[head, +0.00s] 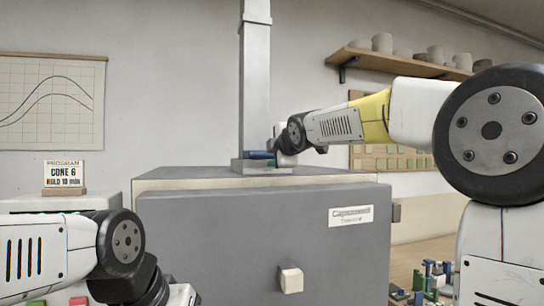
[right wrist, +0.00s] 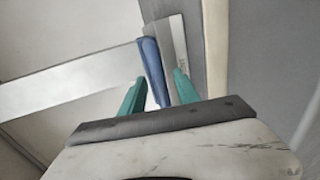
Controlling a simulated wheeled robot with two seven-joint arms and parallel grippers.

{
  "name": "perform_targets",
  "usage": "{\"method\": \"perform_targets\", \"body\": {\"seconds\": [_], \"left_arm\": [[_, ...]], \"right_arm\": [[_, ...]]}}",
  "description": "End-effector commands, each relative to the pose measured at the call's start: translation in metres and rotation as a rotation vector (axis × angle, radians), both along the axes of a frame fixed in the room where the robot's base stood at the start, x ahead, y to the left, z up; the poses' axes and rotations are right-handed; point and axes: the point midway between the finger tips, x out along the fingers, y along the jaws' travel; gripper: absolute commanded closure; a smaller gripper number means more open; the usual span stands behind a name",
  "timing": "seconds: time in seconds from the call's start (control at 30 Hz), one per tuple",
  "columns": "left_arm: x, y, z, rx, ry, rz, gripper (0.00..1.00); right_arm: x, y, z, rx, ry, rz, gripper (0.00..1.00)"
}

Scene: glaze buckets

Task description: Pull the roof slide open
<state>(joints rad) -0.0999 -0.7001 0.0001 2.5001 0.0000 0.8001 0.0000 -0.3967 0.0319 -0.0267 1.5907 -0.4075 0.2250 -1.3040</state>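The roof slide's blue handle (head: 261,155) shows at the foot of the flue, on top of the grey kiln (head: 220,225). In the right wrist view the blue handle (right wrist: 152,66) lies between my right gripper's teal fingers (right wrist: 158,92), with a gap beside it, so the gripper looks open. A pale metal plate (right wrist: 174,34) stands behind the handle. In the head view my right gripper (head: 274,151) is at the handle, its fingers mostly hidden. My left arm is at the lower left; its fingers are out of view.
The square flue (head: 255,80) rises from the kiln roof. The kiln front has a pale knob (head: 290,279) and a label (head: 350,216). A sign (head: 64,176) stands on the left. A shelf of pots (head: 400,64) hangs at the back right. Small coloured items (head: 430,280) lie at the lower right.

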Motion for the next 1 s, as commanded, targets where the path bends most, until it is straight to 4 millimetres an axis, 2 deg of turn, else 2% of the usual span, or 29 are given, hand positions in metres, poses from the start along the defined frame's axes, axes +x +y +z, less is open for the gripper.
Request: {"method": "perform_targets", "body": {"seconds": [0.1,0.37,0.57,1.0], "left_arm": [[0.0000,0.0000,0.0000,0.000,0.000,0.000,0.65],[0.0000,0.0000,0.0000,0.000,0.000,0.000,0.65],[0.0000,0.0000,0.0000,0.000,0.000,0.000,0.65],[0.0000,0.0000,0.0000,0.000,0.000,0.000,0.65]], "right_arm": [[0.0069,0.0024,-0.0013,0.001,-0.001,0.000,0.62],[0.0081,0.0026,-0.0018,0.002,0.001,0.000,0.62],[0.0080,0.0026,-0.0020,0.002,0.001,0.000,0.99],[0.0077,0.0025,-0.0021,0.002,0.002,0.000,1.00]]}}
